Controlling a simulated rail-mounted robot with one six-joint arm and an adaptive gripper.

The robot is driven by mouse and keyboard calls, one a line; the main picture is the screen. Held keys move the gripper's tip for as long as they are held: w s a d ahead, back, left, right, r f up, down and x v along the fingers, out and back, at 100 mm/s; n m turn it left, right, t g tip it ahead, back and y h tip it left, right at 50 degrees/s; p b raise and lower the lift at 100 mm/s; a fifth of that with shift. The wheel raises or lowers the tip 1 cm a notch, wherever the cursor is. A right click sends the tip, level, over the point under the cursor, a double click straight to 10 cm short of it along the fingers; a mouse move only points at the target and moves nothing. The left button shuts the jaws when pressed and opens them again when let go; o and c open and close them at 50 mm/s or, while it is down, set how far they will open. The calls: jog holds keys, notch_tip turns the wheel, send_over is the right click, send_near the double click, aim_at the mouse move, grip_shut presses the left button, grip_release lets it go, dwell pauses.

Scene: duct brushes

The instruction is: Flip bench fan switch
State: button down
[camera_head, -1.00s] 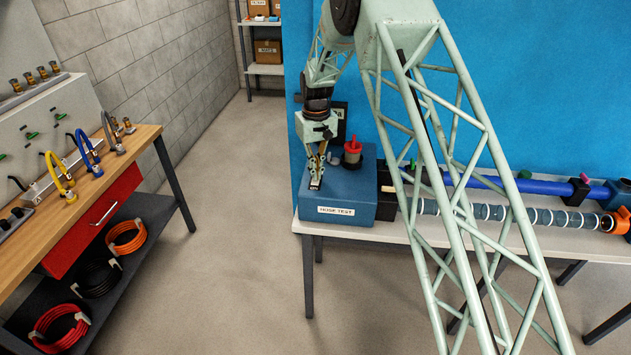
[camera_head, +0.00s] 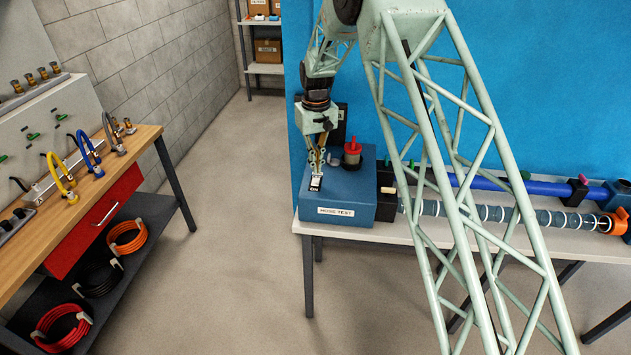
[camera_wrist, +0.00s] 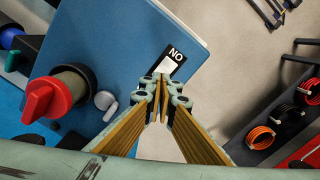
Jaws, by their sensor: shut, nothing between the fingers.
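The blue bench box (camera_head: 337,203) with a "HOSE TEST" label sits on the left end of the white bench. The plate also shows in the wrist view (camera_wrist: 169,65), partly behind my fingertips, so the switch lever's position cannot be made out. My gripper (camera_head: 317,172) is shut and empty, pointing down at the plate's upper end. In the wrist view its fingertips (camera_wrist: 161,78) meet just by the plate; whether they touch it I cannot tell.
A red-topped knob (camera_head: 352,152) stands on the box, right of my gripper, with a small grey lever (camera_wrist: 106,103) beside it. A ribbed hose (camera_head: 480,212) and blue tube (camera_head: 540,187) lie along the bench. A wooden workbench (camera_head: 130,150) stands left across open floor.

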jog(key=shift+r+p, duration=0.45)
jog(key=shift+r, duration=1.05)
jog(key=r, duration=0.1)
notch_tip(320, 180, up, 17)
jog(key=m+t+b, duration=0.1)
jog(key=b, duration=0.2)
send_over(317, 180)
jog(key=s+d, duration=0.9)
jog(key=s, duration=0.1)
jog(key=s+d+r+m+t+b, duration=0.1)
jog(key=s+d+r, duration=0.35)
jog(key=s, duration=0.25)
jog(key=s+d+r+b, duration=0.25)
jog(key=s+r, duration=0.25)
jog(key=s, duration=0.3)
jog(key=s+d+r+m+t+b, duration=0.1)
jog(key=s+d+r, duration=0.15)
jog(key=s, duration=0.75)
jog(key=s+d+r+m+b, duration=0.1)
jog(key=s+d, duration=0.3)
jog(key=s, duration=0.5)
jog(key=s+d+f+b, duration=0.1)
jog(key=s+f, duration=0.2)
jog(key=s, duration=0.6)
jog(key=s+d+f+m+t+b, duration=0.1)
jog(key=s+d+f+b, duration=0.1)
jog(key=s, duration=0.8)
jog(key=shift+s+d+f, duration=0.15)
jog(key=shift+s+f, duration=0.05)
jog(key=shift+f, duration=0.6)
